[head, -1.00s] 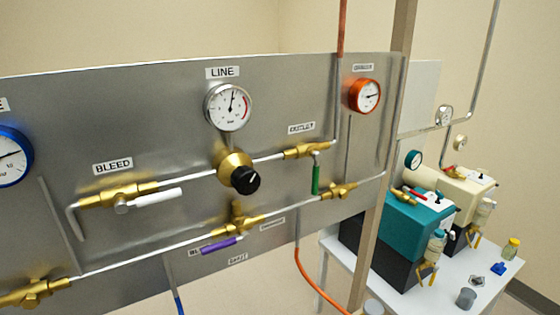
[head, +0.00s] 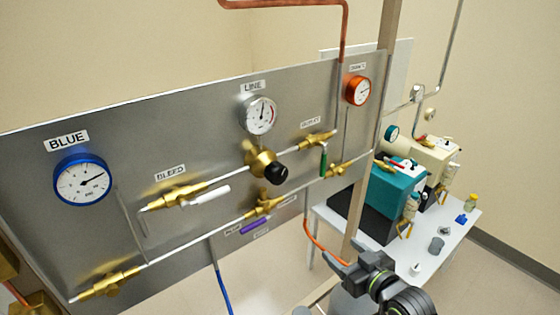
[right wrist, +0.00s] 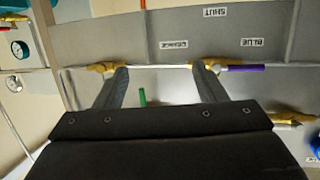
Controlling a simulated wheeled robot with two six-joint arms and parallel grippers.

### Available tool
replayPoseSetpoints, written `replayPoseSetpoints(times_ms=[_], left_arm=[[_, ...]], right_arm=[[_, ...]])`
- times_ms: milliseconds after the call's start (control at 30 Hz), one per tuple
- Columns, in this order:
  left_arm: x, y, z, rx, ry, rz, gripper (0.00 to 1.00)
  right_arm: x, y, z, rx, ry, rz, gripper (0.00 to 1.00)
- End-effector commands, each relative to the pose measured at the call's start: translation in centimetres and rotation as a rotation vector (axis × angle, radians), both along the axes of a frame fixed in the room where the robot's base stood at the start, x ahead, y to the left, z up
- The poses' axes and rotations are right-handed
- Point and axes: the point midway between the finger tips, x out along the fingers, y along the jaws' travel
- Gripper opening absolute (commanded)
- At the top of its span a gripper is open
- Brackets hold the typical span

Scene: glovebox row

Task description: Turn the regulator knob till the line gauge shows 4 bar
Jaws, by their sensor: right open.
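The line gauge (head: 259,115) is a round white dial under the LINE label on the steel panel. Its needle points about straight up; its figures are too small to read. The regulator knob (head: 276,172) is black, on a brass body (head: 259,160) below the gauge. My right gripper (head: 343,268) is low in the head view, below and right of the knob and apart from it. In the right wrist view its two fingers (right wrist: 160,80) stand wide apart with nothing held between them. My left gripper is not in view.
The panel also has a blue gauge (head: 82,179), an orange gauge (head: 357,90), a white BLEED handle (head: 208,195), a green outlet handle (head: 323,162) and a purple handle (head: 253,226). A post (head: 388,30) stands at its right. A white table (head: 409,258) holds teal and cream machines.

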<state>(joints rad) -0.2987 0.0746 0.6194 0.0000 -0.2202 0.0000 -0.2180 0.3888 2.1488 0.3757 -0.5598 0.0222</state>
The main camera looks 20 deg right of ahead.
Motion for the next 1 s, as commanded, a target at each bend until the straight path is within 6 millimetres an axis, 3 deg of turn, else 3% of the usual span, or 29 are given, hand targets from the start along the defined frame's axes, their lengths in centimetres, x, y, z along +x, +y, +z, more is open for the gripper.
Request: replayPoseSetpoints(times_ms=[33,100,200,333,467,633,900,1000], left_arm=[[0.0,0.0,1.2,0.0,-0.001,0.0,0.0],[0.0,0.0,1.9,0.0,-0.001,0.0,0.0],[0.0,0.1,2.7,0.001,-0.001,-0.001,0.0],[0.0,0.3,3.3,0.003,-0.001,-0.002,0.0],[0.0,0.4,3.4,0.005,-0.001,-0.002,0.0],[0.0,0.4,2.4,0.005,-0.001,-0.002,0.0],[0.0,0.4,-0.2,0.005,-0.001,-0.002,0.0],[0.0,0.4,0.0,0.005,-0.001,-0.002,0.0]], right_arm=[[-0.4,1.1,4.0,0.0,-0.048,0.034,0.64],[-1.2,2.4,7.8,0.002,-0.102,0.076,0.64],[-2.5,4.1,12.2,0.004,-0.164,0.13,0.64],[-4.0,5.5,15.7,0.005,-0.217,0.178,0.64],[-4.6,6.2,17.1,0.004,-0.242,0.201,0.64],[-4.1,6.6,17.0,0.005,-0.248,0.205,0.64],[-1.7,7.4,16.9,0.005,-0.251,0.203,0.64],[0.0,8.0,17.2,0.01,-0.248,0.201,0.64]])
